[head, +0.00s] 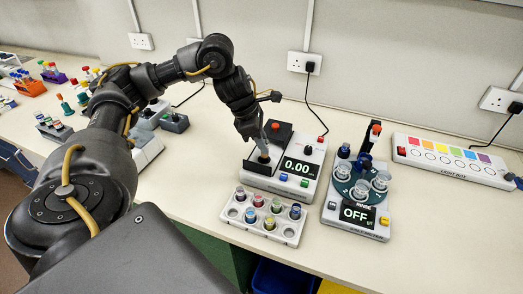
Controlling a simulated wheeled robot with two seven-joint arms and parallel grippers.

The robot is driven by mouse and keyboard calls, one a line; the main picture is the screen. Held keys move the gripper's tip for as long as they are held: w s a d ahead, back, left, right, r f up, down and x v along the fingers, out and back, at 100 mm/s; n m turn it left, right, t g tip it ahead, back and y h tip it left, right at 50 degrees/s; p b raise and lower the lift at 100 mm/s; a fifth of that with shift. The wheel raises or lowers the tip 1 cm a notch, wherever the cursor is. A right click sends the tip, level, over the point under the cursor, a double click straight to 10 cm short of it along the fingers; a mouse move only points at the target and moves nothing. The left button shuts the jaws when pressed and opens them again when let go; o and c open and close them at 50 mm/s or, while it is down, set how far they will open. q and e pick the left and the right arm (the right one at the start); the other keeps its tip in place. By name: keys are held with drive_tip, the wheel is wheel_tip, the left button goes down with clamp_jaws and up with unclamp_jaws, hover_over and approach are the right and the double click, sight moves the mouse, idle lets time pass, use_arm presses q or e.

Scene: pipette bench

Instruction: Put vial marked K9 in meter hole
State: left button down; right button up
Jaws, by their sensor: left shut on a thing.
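My left gripper (262,150) reaches down over the left part of the white meter (270,184), whose display reads 0.00. It is shut on a small vial (264,159), mostly hidden by the fingers; only a dark, brownish part shows below them. The vial is at the meter's top, by the dark area where the hole would be; I cannot tell how far it is in. No K9 mark is readable. A white vial rack (236,225) in front of the meter holds several vials with coloured caps and has some empty holes. My right gripper is not in view.
A mixer (337,218) reading OFF, with glass vessels on a round plate, stands right of the meter. A light box (450,172) with coloured squares lies at the far right. Other lab items fill the left bench. The bench (430,240) is clear at front right.

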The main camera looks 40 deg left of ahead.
use_arm(q)
drive_tip(key=shift+w+a+f, duration=0.45)
drive_tip(key=shift+f, duration=0.3)
drive_tip(key=shift+w+a+f, duration=0.4)
drive_tip(key=shift+f, duration=0.3)
drive_tip(key=shift+w+a+f, duration=0.1)
drive_tip(key=shift+f, duration=0.8)
drive_tip(key=shift+w+a+f, duration=0.1)
drive_tip(key=shift+f, duration=0.8)
